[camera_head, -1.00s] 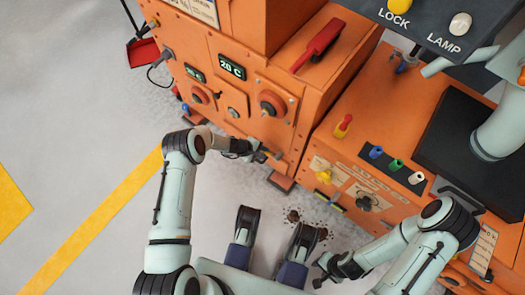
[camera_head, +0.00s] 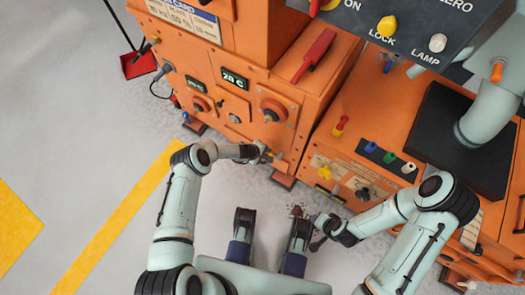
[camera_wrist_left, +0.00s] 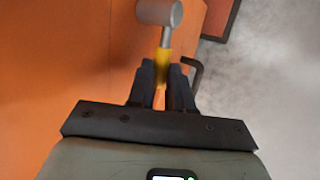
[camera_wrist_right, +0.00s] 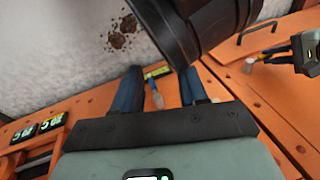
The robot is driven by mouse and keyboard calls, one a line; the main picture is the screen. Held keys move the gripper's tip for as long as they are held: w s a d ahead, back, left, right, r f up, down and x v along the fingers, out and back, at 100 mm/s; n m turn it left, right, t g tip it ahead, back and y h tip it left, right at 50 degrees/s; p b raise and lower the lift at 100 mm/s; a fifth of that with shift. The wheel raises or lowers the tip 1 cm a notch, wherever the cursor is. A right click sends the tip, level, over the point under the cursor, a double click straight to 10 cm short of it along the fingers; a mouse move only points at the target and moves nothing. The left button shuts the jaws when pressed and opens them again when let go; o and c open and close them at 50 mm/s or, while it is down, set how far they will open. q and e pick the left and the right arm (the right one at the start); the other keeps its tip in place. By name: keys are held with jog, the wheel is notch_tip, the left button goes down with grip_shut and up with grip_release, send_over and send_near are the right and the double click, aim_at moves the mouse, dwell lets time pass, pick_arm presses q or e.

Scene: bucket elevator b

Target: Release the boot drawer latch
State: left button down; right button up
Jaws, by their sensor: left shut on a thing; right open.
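A small handle with a grey cylindrical head (camera_wrist_left: 158,12) and a yellow neck (camera_wrist_left: 163,65) stands out from the orange machine wall in the left wrist view; it looks like the latch. My left gripper (camera_wrist_left: 161,82) is shut on its yellow neck. In the head view my left gripper (camera_head: 264,153) is low on the orange machine front, and the latch is mostly hidden. In the right wrist view the grey head (camera_wrist_right: 249,64) shows beside the left gripper (camera_wrist_right: 306,50). My right gripper (camera_wrist_right: 160,88) is open, apart from the latch; in the head view it (camera_head: 318,238) hangs above the floor.
A black bar handle (camera_wrist_right: 262,30) is on the orange panel. A red lever (camera_head: 315,55) and round red knobs (camera_head: 272,108) are on the machine. A dark control box (camera_head: 420,35) overhangs at upper right. Brown spill spots (camera_wrist_right: 122,30) lie on the floor.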

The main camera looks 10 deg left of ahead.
jog(key=shift+a+r, duration=0.1)
jog(key=shift+r, duration=0.25)
pick_arm(q)
jog(key=c, duration=1)
grip_release()
jog(key=shift+c, duration=0.2)
jog(key=p+v, duration=1)
jog(key=v, duration=0.3)
jog(key=shift+r+p, duration=0.25)
jog(key=shift+p, duration=0.05)
pick_arm(e)
jog(key=s+a+r+g+y, duration=0.1)
jog(key=s+a+r+g, duration=0.2)
jog(key=s+r, duration=0.7)
jog(key=shift+a+r+n+g, duration=0.3)
jog(key=shift+a+n, duration=0.1)
jog(key=shift+a, duration=0.1)
pick_arm(q)
jog(key=shift+s, duration=0.1)
